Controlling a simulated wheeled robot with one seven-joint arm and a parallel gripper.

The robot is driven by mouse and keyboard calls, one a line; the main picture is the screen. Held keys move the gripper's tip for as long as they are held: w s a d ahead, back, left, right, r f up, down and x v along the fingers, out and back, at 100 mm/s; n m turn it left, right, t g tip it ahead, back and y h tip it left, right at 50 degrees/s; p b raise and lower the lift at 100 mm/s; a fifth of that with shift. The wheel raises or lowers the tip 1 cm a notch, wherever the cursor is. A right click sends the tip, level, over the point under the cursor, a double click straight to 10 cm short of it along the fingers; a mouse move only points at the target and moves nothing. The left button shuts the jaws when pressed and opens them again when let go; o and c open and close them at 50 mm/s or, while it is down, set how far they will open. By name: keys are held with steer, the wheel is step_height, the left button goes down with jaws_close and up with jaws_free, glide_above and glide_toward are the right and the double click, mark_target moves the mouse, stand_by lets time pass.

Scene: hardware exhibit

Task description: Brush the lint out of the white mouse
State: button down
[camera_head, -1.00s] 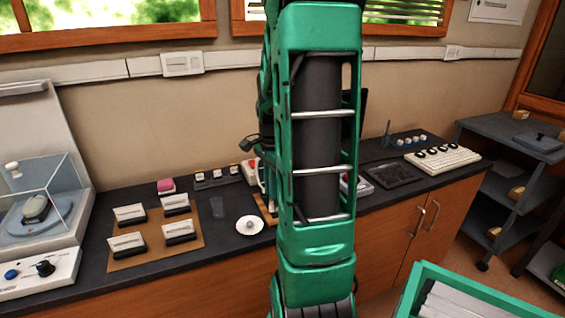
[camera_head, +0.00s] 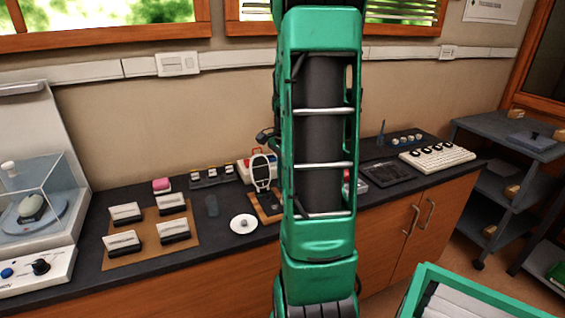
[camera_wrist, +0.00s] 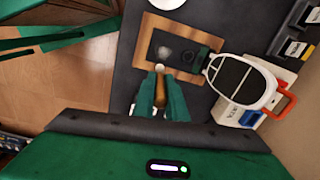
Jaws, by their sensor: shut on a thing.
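In the wrist view my gripper (camera_wrist: 161,97) is shut on a slim brush (camera_wrist: 160,88) with a wooden-looking handle and a pale round tip. The tip points towards a wooden board (camera_wrist: 148,30) with a dark pad on it (camera_wrist: 196,63). A small whitish blur (camera_wrist: 165,52) lies on the pad just beyond the tip; I cannot tell whether it is lint, and I see no gap or contact clearly. I cannot make out a white mouse on the board. A pale mouse-like object (camera_head: 33,207) sits under a clear cover at far left. In the head view my arm hides the gripper.
In the head view a white dish (camera_head: 243,224) and several card holders (camera_head: 122,243) stand left of the board (camera_head: 270,217). A keyboard (camera_head: 437,156) lies right.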

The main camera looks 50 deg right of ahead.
steer(key=r, duration=0.4)
steer(key=shift+w+a, duration=0.15)
steer(key=shift+a, duration=0.15)
steer(key=shift+r, duration=1.75)
